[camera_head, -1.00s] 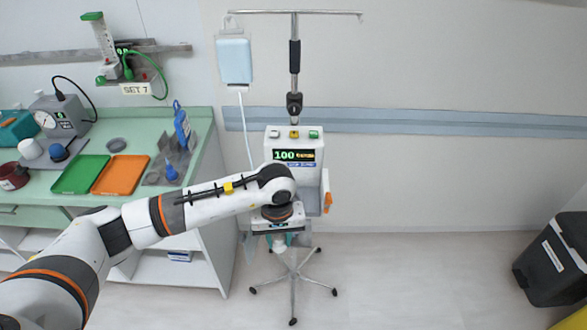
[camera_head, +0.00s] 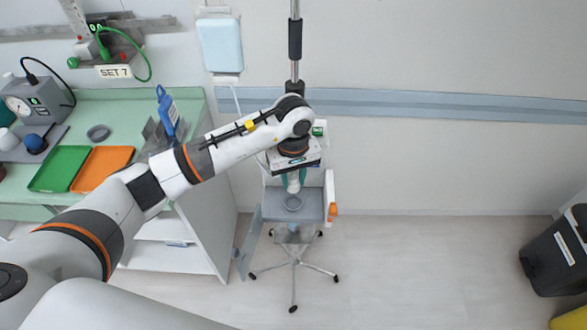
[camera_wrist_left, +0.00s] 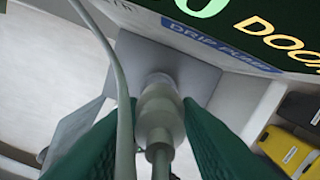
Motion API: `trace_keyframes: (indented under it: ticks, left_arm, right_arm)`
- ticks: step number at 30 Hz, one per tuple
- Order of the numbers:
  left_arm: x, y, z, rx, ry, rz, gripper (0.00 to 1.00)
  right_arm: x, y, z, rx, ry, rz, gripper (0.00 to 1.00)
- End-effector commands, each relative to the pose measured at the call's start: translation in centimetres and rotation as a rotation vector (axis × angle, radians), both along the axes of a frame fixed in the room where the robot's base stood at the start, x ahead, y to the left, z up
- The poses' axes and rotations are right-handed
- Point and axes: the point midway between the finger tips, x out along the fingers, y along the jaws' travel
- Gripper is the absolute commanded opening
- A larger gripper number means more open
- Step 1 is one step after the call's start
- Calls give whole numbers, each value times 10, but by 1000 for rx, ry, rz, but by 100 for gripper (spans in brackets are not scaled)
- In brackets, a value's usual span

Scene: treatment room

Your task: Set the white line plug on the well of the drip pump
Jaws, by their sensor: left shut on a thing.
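My left gripper (camera_head: 293,183) has its teal fingers shut on the white line plug (camera_wrist_left: 158,112), which points away from the wrist camera and down in the head view. A pale line runs beside the plug in the left wrist view. The drip pump (camera_head: 329,188) hangs on a wheeled stand. Its well (camera_head: 293,203), a round ring on a grey shelf, shows just below the plug in the head view. In the wrist view the plug's tip is over the grey shelf (camera_wrist_left: 190,72) and hides the well; contact cannot be told. My right gripper is not in view.
The forearm covers the pump's display in the head view; its edge shows close in the wrist view. A grey flap (camera_head: 248,240) hangs left of the shelf. A green counter (camera_head: 190,105) with green and orange trays (camera_head: 103,168) stands left. Floor at right is clear up to a black bin (camera_head: 556,258).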

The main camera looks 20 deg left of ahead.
Motion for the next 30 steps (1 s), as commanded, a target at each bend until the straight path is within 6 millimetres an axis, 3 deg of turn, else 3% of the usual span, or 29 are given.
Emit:
trace_keyframes:
  ticks: [8,19,30]
  left_arm:
    - [0,0,-18,-1,2,1,9]
    - [0,0,-40,0,0,-1,9]
    - [0,0,-41,0,0,0,9]
  right_arm:
    - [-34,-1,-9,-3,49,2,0]
    - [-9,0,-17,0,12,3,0]
    - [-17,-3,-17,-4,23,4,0]
